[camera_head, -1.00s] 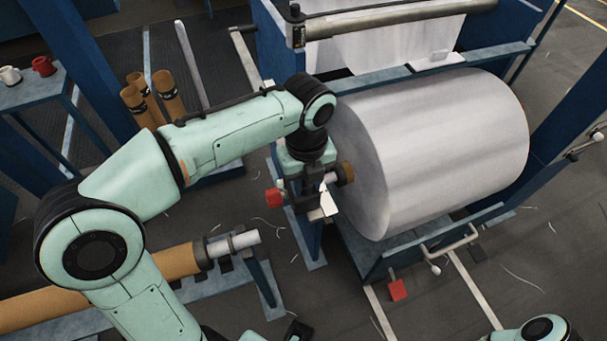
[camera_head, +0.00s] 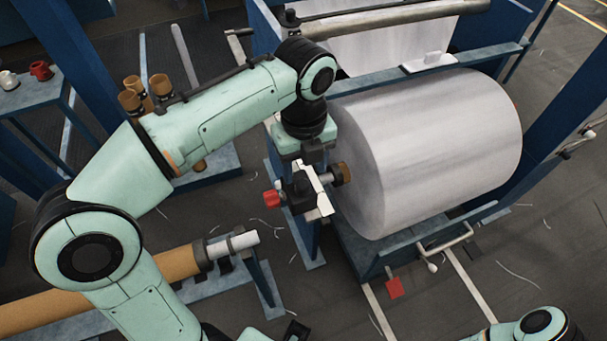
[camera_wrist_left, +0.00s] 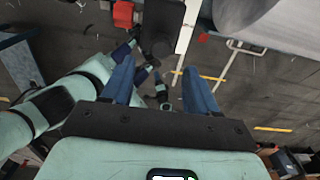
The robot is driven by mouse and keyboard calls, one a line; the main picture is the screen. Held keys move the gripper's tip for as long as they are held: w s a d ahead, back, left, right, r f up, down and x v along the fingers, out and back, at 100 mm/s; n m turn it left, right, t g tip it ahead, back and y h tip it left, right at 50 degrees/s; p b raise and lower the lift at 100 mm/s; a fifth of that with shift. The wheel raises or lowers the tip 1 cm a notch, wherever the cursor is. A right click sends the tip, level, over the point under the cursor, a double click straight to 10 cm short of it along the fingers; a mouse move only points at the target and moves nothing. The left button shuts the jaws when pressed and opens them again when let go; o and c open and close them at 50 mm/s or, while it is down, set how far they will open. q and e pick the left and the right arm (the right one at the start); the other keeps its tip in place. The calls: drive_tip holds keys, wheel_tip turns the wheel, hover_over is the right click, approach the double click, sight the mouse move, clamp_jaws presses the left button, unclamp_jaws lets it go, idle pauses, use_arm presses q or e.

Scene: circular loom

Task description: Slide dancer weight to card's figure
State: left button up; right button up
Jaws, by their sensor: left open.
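A dark block (camera_head: 299,188) with a red knob (camera_head: 271,198) and a white strip (camera_head: 322,200) beside it sits at the left end of the big white roll. I take the block to be the dancer weight; no figure is readable. In the left wrist view the red knob (camera_wrist_left: 122,14), dark block (camera_wrist_left: 157,38) and white strip (camera_wrist_left: 186,28) show at the top. My left gripper (camera_wrist_left: 160,70) has its two blue fingers apart, with nothing clearly between them. In the head view its mint body is just above the block; its fingertips are hard to make out.
The big white roll (camera_head: 430,150) lies in a blue frame on the right. A brown tube (camera_head: 130,282) lies on a rack at lower left. Brown cores (camera_head: 160,85) stand behind my left forearm. Red and white mugs (camera_head: 41,69) are on a side table.

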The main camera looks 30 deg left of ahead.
use_arm(q)
wheel_tip(320, 180, up, 6)
drive_tip(key=p, duration=0.1)
drive_tip(key=shift+r, duration=0.2)
use_arm(e)
drive_tip(key=shift+w+r, duration=0.3)
drive_tip(key=shift+r, duration=0.25)
drive_tip(key=shift+w+r, duration=0.3)
drive_tip(key=shift+r, duration=0.25)
